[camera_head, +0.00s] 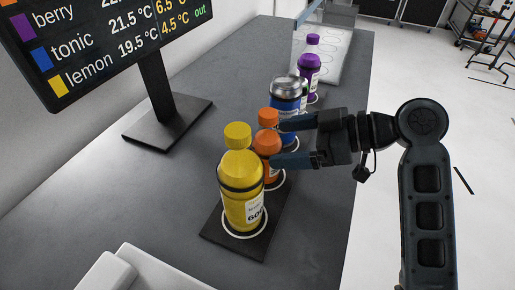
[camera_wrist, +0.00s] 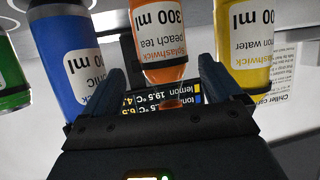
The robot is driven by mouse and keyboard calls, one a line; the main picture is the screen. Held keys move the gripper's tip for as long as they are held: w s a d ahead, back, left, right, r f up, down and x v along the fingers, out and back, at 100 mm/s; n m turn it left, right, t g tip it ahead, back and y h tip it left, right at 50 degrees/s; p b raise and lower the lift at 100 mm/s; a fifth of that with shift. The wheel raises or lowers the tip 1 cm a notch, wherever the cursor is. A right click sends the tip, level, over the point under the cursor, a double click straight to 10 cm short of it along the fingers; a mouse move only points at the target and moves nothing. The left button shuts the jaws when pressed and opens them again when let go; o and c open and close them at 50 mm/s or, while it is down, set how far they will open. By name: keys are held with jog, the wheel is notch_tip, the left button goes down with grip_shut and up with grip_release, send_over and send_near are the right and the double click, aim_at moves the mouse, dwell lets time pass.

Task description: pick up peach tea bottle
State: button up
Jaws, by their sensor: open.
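The peach tea bottle (camera_head: 266,146) is orange with an orange cap and stands upright between a yellow bottle (camera_head: 240,190) and a blue bottle (camera_head: 287,98). Its lower part is partly hidden behind the yellow bottle. My gripper (camera_head: 278,143) is open at its upper part, coming from the right. In the wrist view, which looks upside down, the peach tea bottle (camera_wrist: 160,35) with its "peach tea 300 ml" label lies between the two spread fingers. Gaps show on both sides of it.
The yellow bottle (camera_wrist: 245,45) and blue bottle (camera_wrist: 65,60) flank my fingers closely; a green bottle (camera_wrist: 10,75) shows at the left edge. A purple bottle (camera_head: 309,75) stands farther back. A display screen (camera_head: 90,35) stands on the grey table (camera_head: 130,180), which has bare space at left.

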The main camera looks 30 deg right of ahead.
aim_at(258, 146)
jog(key=p+x, duration=0.1)
jog(key=x, duration=0.5)
jog(key=shift+a+f, duration=0.15)
jog(key=shift+a, duration=0.15)
jog(key=shift+c, duration=0.2)
jog(key=c, duration=1.4)
